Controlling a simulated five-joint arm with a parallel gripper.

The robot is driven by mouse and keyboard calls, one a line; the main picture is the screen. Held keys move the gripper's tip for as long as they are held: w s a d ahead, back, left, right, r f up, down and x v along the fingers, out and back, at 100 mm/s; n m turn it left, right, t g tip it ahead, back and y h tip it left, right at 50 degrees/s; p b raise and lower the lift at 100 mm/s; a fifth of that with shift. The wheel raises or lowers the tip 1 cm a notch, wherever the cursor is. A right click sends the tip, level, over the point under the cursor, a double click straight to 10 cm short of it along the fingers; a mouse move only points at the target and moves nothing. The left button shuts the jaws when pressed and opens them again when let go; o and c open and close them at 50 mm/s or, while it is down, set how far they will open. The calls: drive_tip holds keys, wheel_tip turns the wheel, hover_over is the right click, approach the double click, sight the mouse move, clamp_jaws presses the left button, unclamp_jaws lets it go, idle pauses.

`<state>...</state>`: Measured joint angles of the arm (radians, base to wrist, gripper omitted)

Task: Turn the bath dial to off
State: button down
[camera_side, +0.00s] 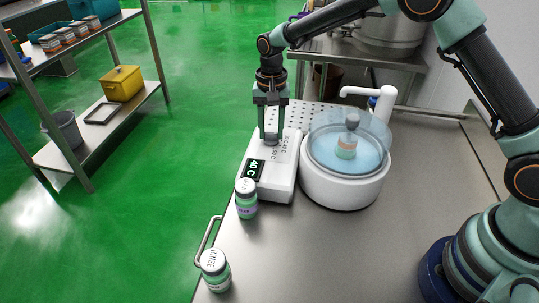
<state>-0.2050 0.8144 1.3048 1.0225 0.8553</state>
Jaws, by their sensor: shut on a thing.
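The bath control box (282,181) is white, with a dark display (254,170) that reads about 40 C. The bath dial (272,139) is mostly hidden under my gripper; its pointer direction cannot be made out. My gripper (271,131) points straight down over the top of the box and is shut on the dial. The water bath (343,189) is a round white basin with a clear rim and blue water, just right of the box. A bottle with a grey cap (346,145) stands in the water.
A small capped bottle (246,204) stands close in front of the box. Another bottle marked RINSE (215,270) stands near the front left table edge by a metal handle (206,239). A white spout (384,97) rises behind the bath. The steel table (421,170) is clear right of the bath.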

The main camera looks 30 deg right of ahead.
sight(271, 133)
drive_tip(key=n, duration=0.6)
drive_tip(key=shift+r, duration=0.1)
drive_tip(key=n, duration=0.5)
drive_tip(key=shift+n, duration=0.4)
drive_tip(key=shift+c, duration=2.2)
unclamp_jaws()
wheel_tip(271, 133, up, 12)
